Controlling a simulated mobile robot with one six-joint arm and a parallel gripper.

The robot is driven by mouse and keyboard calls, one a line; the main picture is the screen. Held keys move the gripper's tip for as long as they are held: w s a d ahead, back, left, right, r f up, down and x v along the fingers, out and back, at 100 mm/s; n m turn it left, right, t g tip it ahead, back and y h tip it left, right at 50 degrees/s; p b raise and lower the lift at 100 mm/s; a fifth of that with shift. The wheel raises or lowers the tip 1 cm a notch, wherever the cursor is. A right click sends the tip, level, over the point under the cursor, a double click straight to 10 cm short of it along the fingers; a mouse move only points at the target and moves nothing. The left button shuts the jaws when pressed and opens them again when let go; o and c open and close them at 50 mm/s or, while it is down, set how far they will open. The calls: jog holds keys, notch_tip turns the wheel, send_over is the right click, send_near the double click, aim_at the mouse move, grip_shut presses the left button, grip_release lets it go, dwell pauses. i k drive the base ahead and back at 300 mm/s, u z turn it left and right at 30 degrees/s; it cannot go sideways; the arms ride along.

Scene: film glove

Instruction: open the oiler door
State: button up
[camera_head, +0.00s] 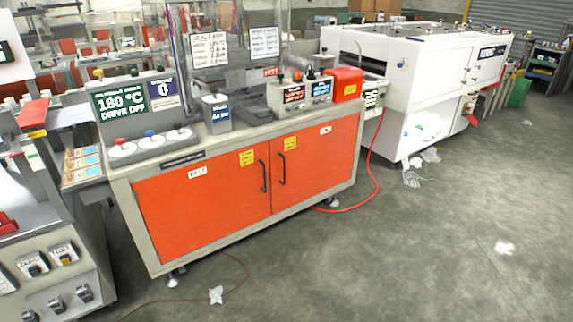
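Two orange cabinet doors close the front of a grey machine bench. The left door (205,187) and the right door (318,158) both look shut. Each has a dark vertical handle near the middle seam: the left handle (264,176) and the right handle (282,169). Small white and yellow labels are on the doors, too small to read surely. A red box (346,84) with a yellow label sits on the bench top at the right. No readable label tells me which door is the oiler door. My gripper is not in view.
A control panel with a green 180 °C display (121,101) stands on the bench's left. A white machine (425,85) stands behind right. A red hose (376,170) runs down to the floor. The grey floor (420,255) in front is mostly clear, with small white scraps (216,294).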

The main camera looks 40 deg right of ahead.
aim_at(308, 162)
jog(key=i, duration=0.85)
